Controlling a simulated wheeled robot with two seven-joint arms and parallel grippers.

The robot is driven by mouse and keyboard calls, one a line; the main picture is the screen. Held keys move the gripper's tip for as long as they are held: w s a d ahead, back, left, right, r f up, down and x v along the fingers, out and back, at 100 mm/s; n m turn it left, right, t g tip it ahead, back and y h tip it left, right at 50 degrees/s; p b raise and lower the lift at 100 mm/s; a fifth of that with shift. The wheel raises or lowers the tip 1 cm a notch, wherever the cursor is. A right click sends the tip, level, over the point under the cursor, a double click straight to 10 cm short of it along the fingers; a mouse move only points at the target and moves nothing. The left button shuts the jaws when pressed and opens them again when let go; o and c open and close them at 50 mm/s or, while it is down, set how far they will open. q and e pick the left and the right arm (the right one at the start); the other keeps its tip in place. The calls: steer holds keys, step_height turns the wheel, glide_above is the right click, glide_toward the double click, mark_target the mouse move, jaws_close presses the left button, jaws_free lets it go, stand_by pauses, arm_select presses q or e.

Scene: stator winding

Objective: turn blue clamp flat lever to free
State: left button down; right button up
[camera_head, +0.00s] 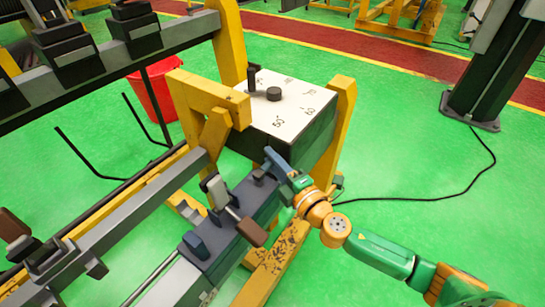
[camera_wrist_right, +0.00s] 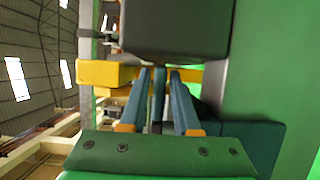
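My right gripper (camera_head: 272,158) reaches in from the lower right to the dark blue-grey clamp block (camera_head: 262,176) below the white-topped box. In the right wrist view its two blue fingers (camera_wrist_right: 158,88) stand apart. A narrow dark blue upright piece, which looks like the flat lever (camera_wrist_right: 158,97), shows between them, with a small gap on each side. The gripper looks open around it. In the head view the fingers hide most of this lever, so its angle is unclear. My left gripper is not in view.
A box with a white dial top (camera_head: 290,100) stands just behind the gripper, between yellow posts (camera_head: 338,125). A red bin (camera_head: 160,92) stands behind. Green floor at right is mostly clear.

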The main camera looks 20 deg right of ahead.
jaws_close()
steer(key=shift+f, duration=0.1)
stand_by(1.4)
